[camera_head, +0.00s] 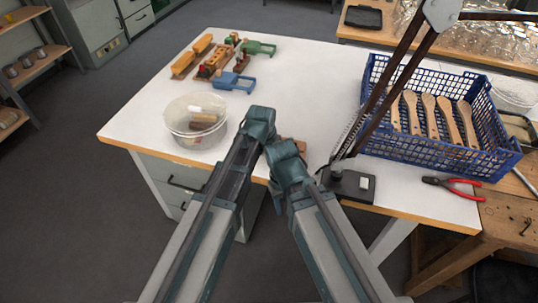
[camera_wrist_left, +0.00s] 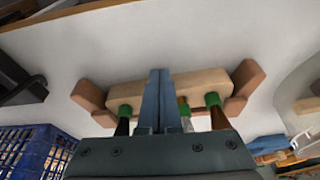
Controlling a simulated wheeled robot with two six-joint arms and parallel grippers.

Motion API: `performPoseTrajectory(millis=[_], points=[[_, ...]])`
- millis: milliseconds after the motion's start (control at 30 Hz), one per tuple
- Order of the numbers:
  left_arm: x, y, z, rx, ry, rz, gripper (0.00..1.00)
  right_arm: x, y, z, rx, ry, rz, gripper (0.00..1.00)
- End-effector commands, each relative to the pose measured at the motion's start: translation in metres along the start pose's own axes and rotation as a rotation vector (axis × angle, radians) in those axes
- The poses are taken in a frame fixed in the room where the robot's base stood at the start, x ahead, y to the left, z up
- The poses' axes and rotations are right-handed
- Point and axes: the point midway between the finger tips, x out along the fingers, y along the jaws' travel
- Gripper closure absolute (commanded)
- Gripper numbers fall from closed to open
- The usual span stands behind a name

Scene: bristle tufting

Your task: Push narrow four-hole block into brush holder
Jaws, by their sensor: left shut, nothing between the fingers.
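In the left wrist view a pale wooden block (camera_wrist_left: 205,82) lies across a reddish-brown holder (camera_wrist_left: 248,76), whose raised ends show at both sides. Green-collared tufts (camera_wrist_left: 213,99) with dark bristles show at the near side of the block. My left gripper (camera_wrist_left: 156,76) is shut and empty, its fingers over the middle of the block; contact cannot be told. In the head view my left gripper (camera_head: 262,118) and right gripper (camera_head: 285,152) are close together at the front table edge. They hide most of the holder (camera_head: 300,146). The right fingers are not clear.
A clear tub (camera_head: 180,128) with pieces inside stands left of my left gripper. A lamp base (camera_head: 345,186) is right of my right gripper, with a blue crate (camera_head: 420,153) of wooden handles behind. Red pliers (camera_head: 455,184) lie at right.

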Motion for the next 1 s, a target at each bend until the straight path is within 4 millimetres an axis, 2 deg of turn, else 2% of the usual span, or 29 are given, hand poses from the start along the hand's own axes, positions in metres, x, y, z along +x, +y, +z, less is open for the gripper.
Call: performPoseTrajectory(millis=[167, 433, 500, 600, 1000], points=[[-0.002, 0.0, 0.008, 0.0, 0.0, 0.0, 1.0, 0.0, 0.0, 0.0, 0.0, 0.0, 0.0, 0.5], [-0.015, -0.002, 0.041, -0.001, 0.0, 0.0, 1.0, -0.002, 0.0, 0.0, 0.0, 0.0, 0.0, 0.5], [-0.031, -0.002, 0.034, -0.001, 0.001, 0.0, 1.0, -0.02, 0.002, 0.001, 0.0, 0.0, 0.0, 0.5], [-0.047, -0.002, 0.034, -0.001, 0.001, 0.0, 1.0, -0.035, 0.003, 0.002, 0.0, 0.0, 0.0, 0.5], [-0.105, -0.002, 0.034, -0.001, 0.0, 0.0, 1.0, -0.09, 0.009, 0.005, 0.0, 0.0, 0.0, 0.5]])
